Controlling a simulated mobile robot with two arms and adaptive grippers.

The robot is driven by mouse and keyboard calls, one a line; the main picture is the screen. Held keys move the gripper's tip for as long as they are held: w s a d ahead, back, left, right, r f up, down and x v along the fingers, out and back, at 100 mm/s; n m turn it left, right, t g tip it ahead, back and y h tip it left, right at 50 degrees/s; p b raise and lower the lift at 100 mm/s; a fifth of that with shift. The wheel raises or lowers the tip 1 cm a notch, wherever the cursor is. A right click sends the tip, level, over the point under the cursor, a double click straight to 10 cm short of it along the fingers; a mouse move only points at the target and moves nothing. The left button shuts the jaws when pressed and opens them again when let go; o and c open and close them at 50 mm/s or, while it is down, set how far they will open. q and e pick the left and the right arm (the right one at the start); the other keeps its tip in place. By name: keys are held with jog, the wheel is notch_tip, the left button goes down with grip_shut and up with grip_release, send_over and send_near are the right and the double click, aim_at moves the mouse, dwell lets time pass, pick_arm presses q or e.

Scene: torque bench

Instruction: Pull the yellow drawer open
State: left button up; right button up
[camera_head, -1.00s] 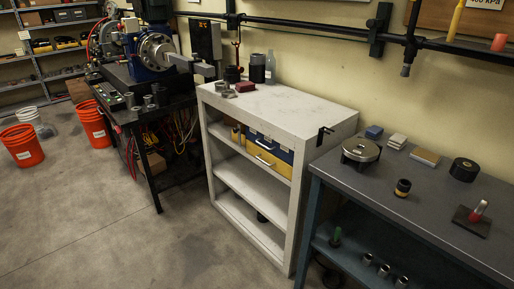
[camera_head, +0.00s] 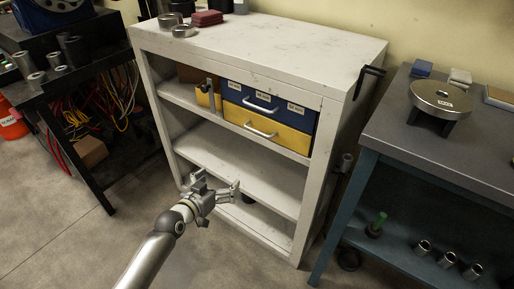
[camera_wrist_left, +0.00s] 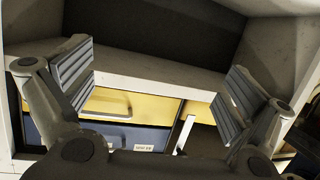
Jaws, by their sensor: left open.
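The yellow drawer (camera_head: 287,138) sits below a blue drawer (camera_head: 300,115) on the upper shelf of the white shelf unit. It looks shut and has a silver bar handle (camera_head: 260,131). In the left wrist view, the yellow drawer (camera_wrist_left: 150,110) shows between and beyond the fingers, with its handle (camera_wrist_left: 106,108) near the left finger. My left gripper (camera_head: 224,185) is open and empty, in front of the lower shelves and below the drawer in the head view. It also shows in the left wrist view (camera_wrist_left: 165,85). My right gripper is not in view.
A yellow bin (camera_head: 203,97) and an upright grey part (camera_head: 211,98) stand left of the drawers. A black clamp (camera_head: 367,80) is on the unit's right edge. A grey workbench (camera_head: 430,140) stands at right. Open floor lies in front.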

aim_at(257, 132)
pick_arm(q)
jog(key=d+r+m+t+h+b, duration=0.25)
jog(key=d+r+h+b, duration=0.2)
jog(key=r, duration=0.75)
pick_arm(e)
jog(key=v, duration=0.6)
pick_arm(q)
jog(key=shift+g+y, duration=0.25)
jog(key=shift+g, duration=0.2)
jog(key=shift+d+r+b+x, duration=0.15)
jog(key=shift+b+x, duration=0.25)
jog(key=shift+x, duration=2.45)
jog(key=shift+d+r+b+x, duration=0.1)
jog(key=shift+b+x, duration=0.25)
jog(key=shift+x, duration=2.55)
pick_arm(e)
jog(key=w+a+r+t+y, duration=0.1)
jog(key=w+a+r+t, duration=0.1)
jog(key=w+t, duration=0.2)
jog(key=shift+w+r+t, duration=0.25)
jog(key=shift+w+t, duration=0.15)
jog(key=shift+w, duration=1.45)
pick_arm(q)
jog(key=shift+s, duration=0.2)
